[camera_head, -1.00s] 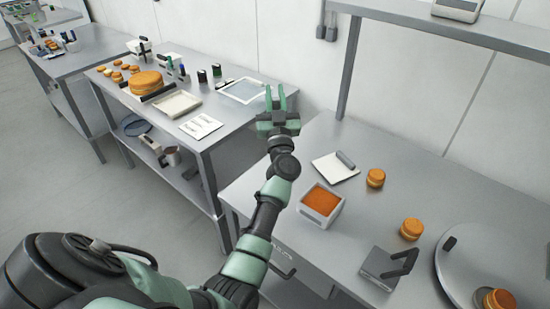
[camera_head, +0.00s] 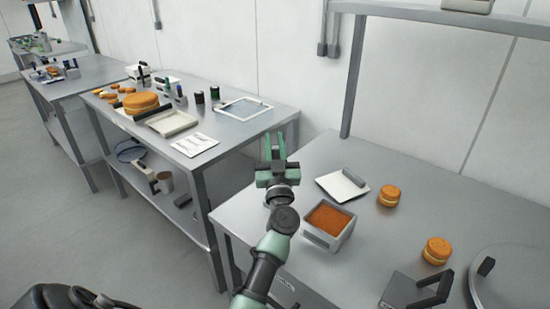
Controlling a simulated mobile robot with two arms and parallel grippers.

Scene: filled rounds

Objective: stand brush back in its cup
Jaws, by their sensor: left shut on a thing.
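My left gripper (camera_head: 275,147) points away from me, over the gap between the middle table and the near right table. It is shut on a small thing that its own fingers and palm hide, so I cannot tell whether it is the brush. No brush shows clearly elsewhere. Two small dark cup-like containers, one (camera_head: 199,97) and another (camera_head: 214,94), stand on the middle table, beyond and left of the gripper. I cannot tell which is the brush's cup. My right gripper is out of view.
The middle table (camera_head: 236,131) also bears a large cake (camera_head: 141,103), a shallow tray (camera_head: 171,122), a white card (camera_head: 195,144) and a framed panel (camera_head: 244,108).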

